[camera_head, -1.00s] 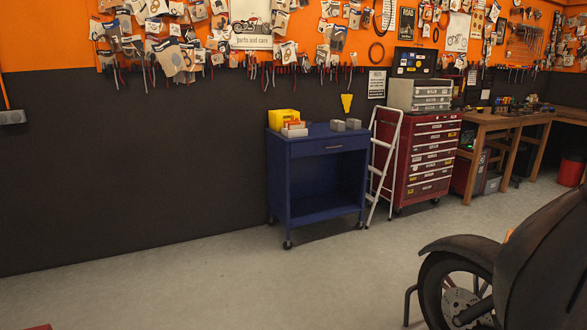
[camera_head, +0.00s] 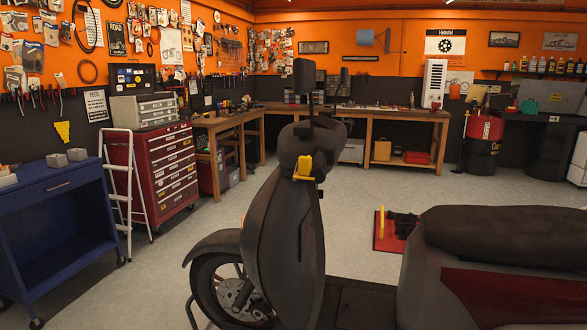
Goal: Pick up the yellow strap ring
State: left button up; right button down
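A small yellow object (camera_head: 306,168) is at the front of a dark scooter (camera_head: 290,240), just below its handlebar area. It may be the yellow strap ring, but it is too small to make out a ring shape. Another yellow item (camera_head: 62,131) hangs on the dark wall at the left, above the blue cart. Neither of my grippers shows in the head view.
A blue cart (camera_head: 57,186), a white stepladder (camera_head: 124,190) and a red tool chest (camera_head: 172,165) stand at the left. Wooden workbenches (camera_head: 395,115) line the back. A red stand (camera_head: 388,232) sits behind the scooter. Grey floor is clear between the scooter and the benches.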

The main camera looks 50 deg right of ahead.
aim_at(305, 167)
jog(key=z, duration=1.6)
jog(key=i, duration=0.35)
